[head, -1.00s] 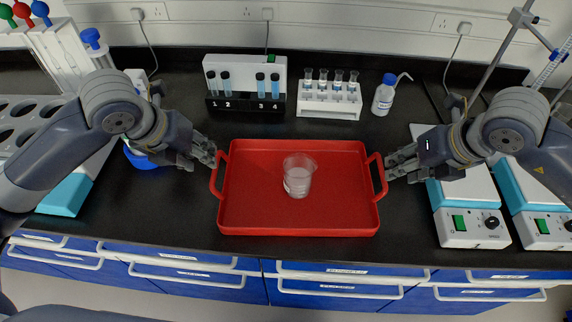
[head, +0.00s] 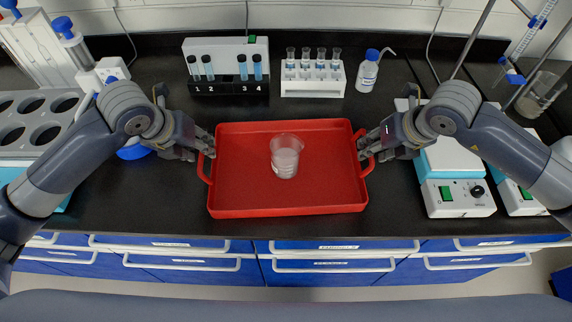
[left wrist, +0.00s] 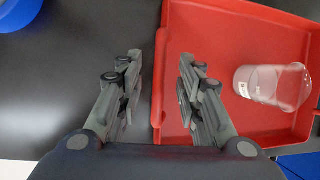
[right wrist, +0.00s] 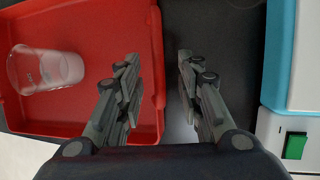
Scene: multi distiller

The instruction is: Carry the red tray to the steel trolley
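The red tray (head: 235,203) lies flat on the black bench with a handle at each short side. A clear beaker with pale contents (head: 285,160) stands upright on it. My left gripper (head: 208,147) is at the tray's left handle; in the left wrist view its fingers (left wrist: 158,85) are apart, with the tray's red edge showing between them. My right gripper (head: 362,147) is at the right handle; in the right wrist view its fingers (right wrist: 158,85) are apart, with the red edge between them. The fingers partly hide both handles. The steel trolley is not in view.
A test-tube holder (head: 228,70) and a white vial rack (head: 312,80) stand behind the tray, with a wash bottle (head: 367,72). Hotplates (head: 458,197) stand to the right. A grey holed rack (head: 35,125) is at the left. The bench in front of the tray is clear.

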